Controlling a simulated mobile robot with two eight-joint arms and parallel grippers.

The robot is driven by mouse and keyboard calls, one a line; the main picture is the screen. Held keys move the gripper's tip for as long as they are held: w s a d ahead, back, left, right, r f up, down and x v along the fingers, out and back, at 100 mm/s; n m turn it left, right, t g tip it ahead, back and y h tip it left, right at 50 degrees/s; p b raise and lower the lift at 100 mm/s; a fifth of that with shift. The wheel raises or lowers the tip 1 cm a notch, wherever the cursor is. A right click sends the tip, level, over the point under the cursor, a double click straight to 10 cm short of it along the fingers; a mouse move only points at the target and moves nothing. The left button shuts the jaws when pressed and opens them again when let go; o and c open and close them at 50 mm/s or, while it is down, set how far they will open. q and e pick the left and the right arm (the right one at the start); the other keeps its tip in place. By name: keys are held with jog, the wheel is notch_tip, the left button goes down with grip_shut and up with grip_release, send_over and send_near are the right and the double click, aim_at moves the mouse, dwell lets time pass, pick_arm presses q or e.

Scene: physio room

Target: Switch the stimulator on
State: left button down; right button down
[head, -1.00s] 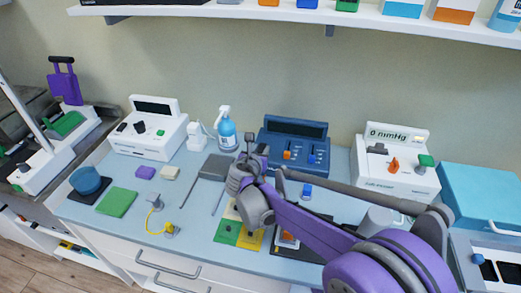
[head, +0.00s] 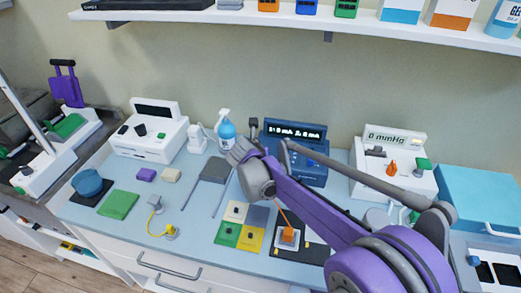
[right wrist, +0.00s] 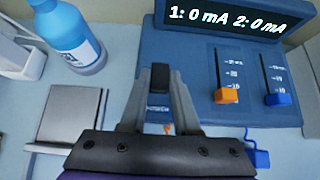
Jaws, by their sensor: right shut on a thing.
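The stimulator (head: 292,153) is a blue console at the back of the table, right of the spray bottle. Its display is lit and, in the right wrist view (right wrist: 240,16), reads "1: 0 mA 2: 0 mA". Below it are an orange slider (right wrist: 227,95) and a blue slider (right wrist: 277,99), both low in their slots. My right gripper (right wrist: 160,88) is shut on a black knob (right wrist: 160,76) at the console's left front. In the head view my arm hides this contact. My left gripper is in neither view.
A blue spray bottle (head: 227,135) and a grey pad (head: 214,169) are left of my gripper. A white mmHg device (head: 393,168) stands to the right. A shelf (head: 340,20) runs above.

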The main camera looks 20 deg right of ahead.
jog(key=c, duration=0.6)
grip_release()
jog(key=shift+c, duration=0.2)
jog(key=v, duration=1.1)
jog(key=shift+w, duration=0.1)
jog(key=s+a+f+m+g+y+p, duration=0.1)
jog(key=s+f+m+y, duration=0.1)
jog(key=s+m, duration=0.7)
jog(key=s+a+f+m+g+y+p, duration=0.1)
jog(key=s+f+m, duration=0.3)
jog(key=s+m, duration=0.4)
jog(key=s+a+f+m+y+p, duration=0.2)
jog(key=s+f+m+y, duration=0.1)
jog(key=s+m, duration=0.6)
jog(key=shift+s+a+f+m+g+p, duration=0.15)
jog(key=shift+a+f+m+g, duration=0.05)
jog(key=shift+m, duration=0.45)
jog(key=shift+s+a+f+m+g+p, duration=0.15)
jog(key=shift+f+m+g, duration=0.1)
jog(key=shift+m, duration=0.4)
